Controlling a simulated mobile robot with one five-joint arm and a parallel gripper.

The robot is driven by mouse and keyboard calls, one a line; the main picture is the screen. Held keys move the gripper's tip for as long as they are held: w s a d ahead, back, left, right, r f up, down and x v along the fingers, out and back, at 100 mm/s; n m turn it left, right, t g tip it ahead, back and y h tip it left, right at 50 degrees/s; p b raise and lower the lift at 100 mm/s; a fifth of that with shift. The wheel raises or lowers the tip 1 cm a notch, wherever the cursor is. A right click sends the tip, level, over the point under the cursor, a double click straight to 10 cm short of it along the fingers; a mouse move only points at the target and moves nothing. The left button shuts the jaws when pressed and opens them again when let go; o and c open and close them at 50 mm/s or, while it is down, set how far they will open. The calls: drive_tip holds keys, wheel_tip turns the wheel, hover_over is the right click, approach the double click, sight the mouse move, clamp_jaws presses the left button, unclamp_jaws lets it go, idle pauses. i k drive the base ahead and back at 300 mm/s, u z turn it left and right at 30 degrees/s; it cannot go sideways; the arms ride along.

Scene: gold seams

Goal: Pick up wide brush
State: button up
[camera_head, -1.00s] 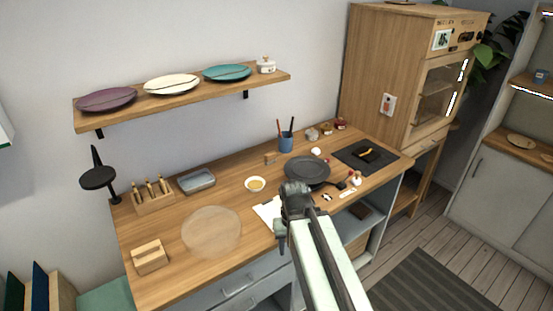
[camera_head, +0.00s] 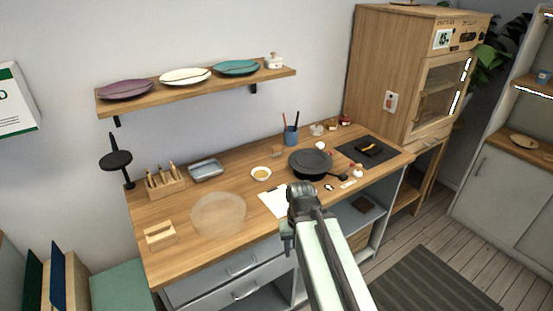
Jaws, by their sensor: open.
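A wooden rack (camera_head: 167,190) at the left back of the wooden workbench holds several upright brushes or tools (camera_head: 162,176). They are too small to tell which one is the wide brush. A blue cup (camera_head: 291,137) at the back of the bench holds thin sticks, also too small to name. My gripper (camera_head: 300,190) is open, with nothing visible in it. In the picture it overlaps the bench's front edge near a white sheet (camera_head: 272,201), well to the right of the rack. Its fingertips are hard to make out.
A round translucent disc (camera_head: 218,214), a small bowl (camera_head: 261,174), a grey tray (camera_head: 206,170), a black pan (camera_head: 310,163) and a wooden holder (camera_head: 160,236) occupy the bench (camera_head: 240,160). A shelf (camera_head: 200,90) with plates hangs above. A tall wooden cabinet (camera_head: 385,75) stands at right.

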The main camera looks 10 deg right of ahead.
sight(275, 150)
drive_tip(key=k, duration=0.25)
drive_tip(key=u, duration=4.35)
drive_tip(key=k, duration=2.65)
drive_tip(key=z, duration=1.4)
drive_tip(key=i, duration=0.5)
drive_tip(key=u, duration=0.1)
